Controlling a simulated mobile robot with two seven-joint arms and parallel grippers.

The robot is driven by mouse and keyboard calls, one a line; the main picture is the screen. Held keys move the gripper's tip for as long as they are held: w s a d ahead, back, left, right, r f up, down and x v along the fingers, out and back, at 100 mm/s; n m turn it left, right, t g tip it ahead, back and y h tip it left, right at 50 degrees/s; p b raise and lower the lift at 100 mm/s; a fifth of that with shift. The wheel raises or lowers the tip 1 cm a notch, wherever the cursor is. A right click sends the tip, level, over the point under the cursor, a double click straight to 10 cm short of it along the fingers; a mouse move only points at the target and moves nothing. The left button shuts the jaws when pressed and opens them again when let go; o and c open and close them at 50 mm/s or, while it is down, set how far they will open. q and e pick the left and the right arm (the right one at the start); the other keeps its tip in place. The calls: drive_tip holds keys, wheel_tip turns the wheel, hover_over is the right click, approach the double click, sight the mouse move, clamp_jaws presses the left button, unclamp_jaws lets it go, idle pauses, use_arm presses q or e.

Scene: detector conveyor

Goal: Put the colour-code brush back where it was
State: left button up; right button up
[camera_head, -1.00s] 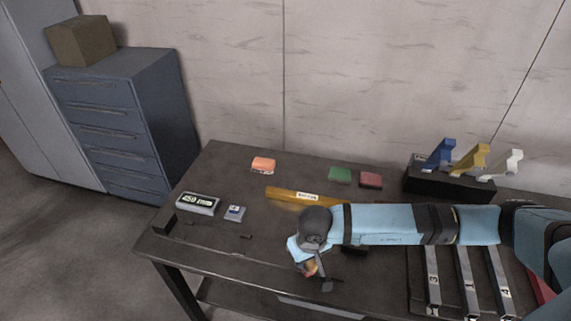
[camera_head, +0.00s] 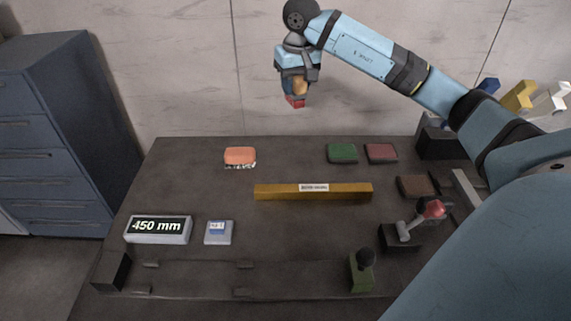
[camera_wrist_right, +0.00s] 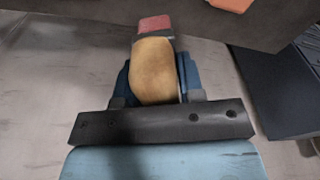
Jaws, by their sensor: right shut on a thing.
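My right gripper (camera_head: 294,84) is shut on a brush with a tan handle (camera_head: 299,86) and a red end (camera_head: 295,101). It holds the brush raised, seen against the wall above the table's back edge. In the right wrist view the tan handle (camera_wrist_right: 154,70) sits between the blue fingers, with the red end (camera_wrist_right: 154,25) beyond. My left gripper is out of view.
Open space lies around the bar.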

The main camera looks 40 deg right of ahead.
drive_tip(key=shift+w+d+r+b, duration=0.25)
drive_tip(key=shift+w+d+b, duration=0.05)
drive_tip(key=shift+d, duration=0.3)
wheel_tip(320, 180, down, 19)
drive_tip(key=shift+f+b, duration=0.15)
drive_tip(key=shift+b, duration=0.9)
drive_tip(key=shift+s, duration=0.1)
drive_tip(key=o, duration=0.5)
drive_tip(key=shift+f, duration=0.1)
drive_tip(key=o, duration=0.4)
wheel_tip(320, 180, up, 12)
drive_tip(key=s+p, duration=0.1)
drive_tip(key=shift+s+a, duration=0.2)
